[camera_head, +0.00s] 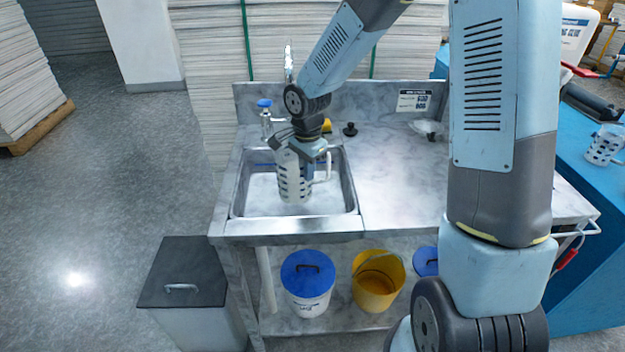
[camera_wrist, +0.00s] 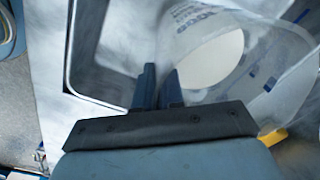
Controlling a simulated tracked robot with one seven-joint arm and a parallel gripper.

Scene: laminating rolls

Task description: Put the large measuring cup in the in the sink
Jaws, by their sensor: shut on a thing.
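The large measuring cup (camera_head: 293,184) is a clear cup with dark markings and a handle, and it hangs roughly upright over the sink (camera_head: 236,200). My gripper (camera_head: 308,158) is shut on the cup near its top, with my arm coming down from above. In the wrist view my gripper's fingers (camera_wrist: 157,88) are close together at the wall of the measuring cup (camera_wrist: 215,25), whose open mouth faces the camera. The sink's corner (camera_wrist: 70,80) shows at the left there. I cannot tell whether the cup's bottom touches the sink floor.
A faucet and a blue-topped bottle (camera_head: 265,112) stand behind the sink. A yellow item (camera_head: 327,126) and a black stopper (camera_head: 350,129) lie at its back edge. Another measuring cup (camera_head: 604,146) stands on the blue table (camera_head: 575,160).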

